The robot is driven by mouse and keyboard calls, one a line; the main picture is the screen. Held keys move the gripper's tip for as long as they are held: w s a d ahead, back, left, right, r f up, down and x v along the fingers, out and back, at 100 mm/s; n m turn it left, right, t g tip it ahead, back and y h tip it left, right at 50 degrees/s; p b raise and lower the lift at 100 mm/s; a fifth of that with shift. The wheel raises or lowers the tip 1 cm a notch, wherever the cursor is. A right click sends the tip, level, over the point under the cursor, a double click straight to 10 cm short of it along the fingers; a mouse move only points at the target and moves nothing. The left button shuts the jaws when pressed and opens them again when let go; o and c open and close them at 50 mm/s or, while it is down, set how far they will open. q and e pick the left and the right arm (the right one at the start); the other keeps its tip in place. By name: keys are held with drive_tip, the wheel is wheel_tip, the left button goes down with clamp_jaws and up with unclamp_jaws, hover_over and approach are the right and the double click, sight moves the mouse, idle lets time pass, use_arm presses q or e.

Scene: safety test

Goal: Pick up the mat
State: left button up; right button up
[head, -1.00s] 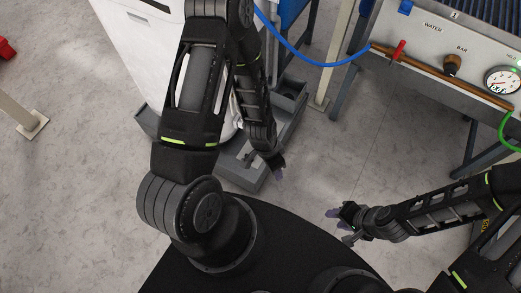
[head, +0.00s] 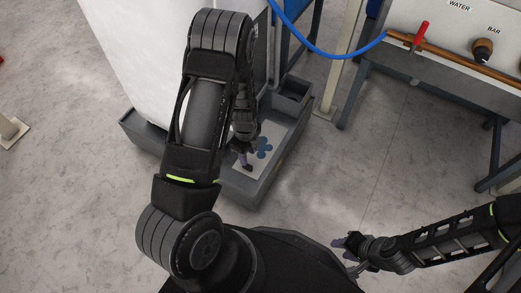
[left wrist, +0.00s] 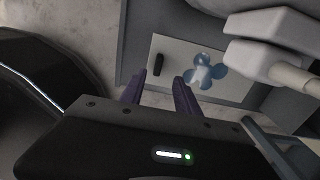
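A pale, flat mat (head: 277,131) lies in the grey tray (head: 262,190) beside the white tank. It bears a blue, several-lobed mark (head: 264,148); in the left wrist view the mat (left wrist: 172,50) also carries a small dark bar (left wrist: 158,64) near its left end. My left gripper (head: 243,158) is over the tray, partly hidden by my own arm. In the left wrist view its two purple fingers (left wrist: 158,84) are apart with nothing between them, pointing toward the mat's near edge. My right gripper (head: 344,248) is far from the mat, its purple fingers apart and empty.
The white tank (head: 135,60) stands in the tray's back left. A blue hose (head: 325,55) hangs behind the tray. A test bench (head: 455,75) with a copper pipe and red valve stands at the right.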

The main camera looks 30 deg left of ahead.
use_arm(q)
drive_tip(key=shift+f+b, duration=0.35)
drive_tip(key=shift+f, duration=0.8)
drive_tip(key=f+b, duration=0.1)
drive_tip(key=f, duration=0.1)
drive_tip(key=f+b, duration=0.1)
drive_tip(key=f, duration=0.1)
drive_tip(key=shift+s+a+f, duration=0.1)
drive_tip(key=shift+s+f, duration=0.05)
drive_tip(key=shift+s, duration=0.05)
drive_tip(key=shift+f+b, duration=0.3)
drive_tip(key=shift+f, duration=0.2)
clamp_jaws()
